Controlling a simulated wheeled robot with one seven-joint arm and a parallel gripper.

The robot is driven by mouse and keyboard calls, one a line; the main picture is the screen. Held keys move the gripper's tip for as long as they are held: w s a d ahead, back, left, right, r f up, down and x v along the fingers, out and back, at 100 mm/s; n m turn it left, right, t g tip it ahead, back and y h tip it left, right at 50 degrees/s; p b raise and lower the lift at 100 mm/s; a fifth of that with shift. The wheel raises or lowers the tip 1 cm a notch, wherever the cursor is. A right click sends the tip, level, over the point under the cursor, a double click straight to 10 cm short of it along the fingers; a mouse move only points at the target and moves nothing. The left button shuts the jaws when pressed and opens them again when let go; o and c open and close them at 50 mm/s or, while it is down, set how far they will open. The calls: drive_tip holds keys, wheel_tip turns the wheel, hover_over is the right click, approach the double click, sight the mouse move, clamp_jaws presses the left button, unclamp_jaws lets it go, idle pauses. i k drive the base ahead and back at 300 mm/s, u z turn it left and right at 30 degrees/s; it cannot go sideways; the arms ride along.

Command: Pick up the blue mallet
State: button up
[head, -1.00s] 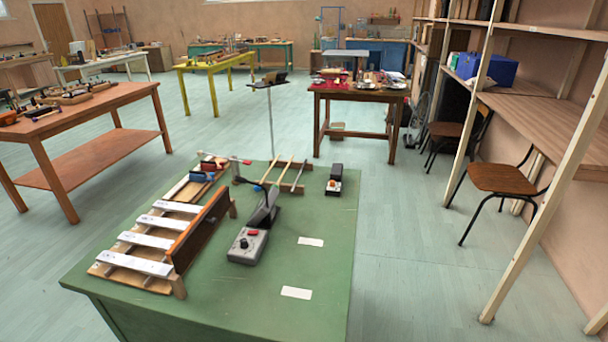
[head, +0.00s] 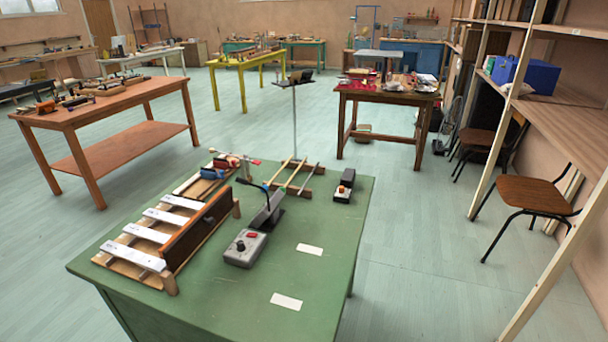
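Small blue pieces show on the green table (head: 225,300). A blue block-like piece (head: 211,173) sits at the table's far left, beside red parts and a thin stick with a red end. A small blue-green tip (head: 265,185) shows at the near left end of a dark rack (head: 312,193) with light sticks lying across it. Which of these is the blue mallet is too small to tell. My gripper is not in view.
A wooden frame with white bars (head: 150,234) fills the table's left. A grey box with a red button (head: 245,248) stands mid-table. A small dark box (head: 344,186) and white cards (head: 287,302) lie to the right. Open floor (head: 410,260) lies right of the table.

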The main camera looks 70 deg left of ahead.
sight(280, 171)
drive_tip(key=u, duration=0.05)
drive_tip(key=i, duration=2.8)
drive_tip(key=u, duration=3.95)
drive_tip(key=i, duration=1.05)
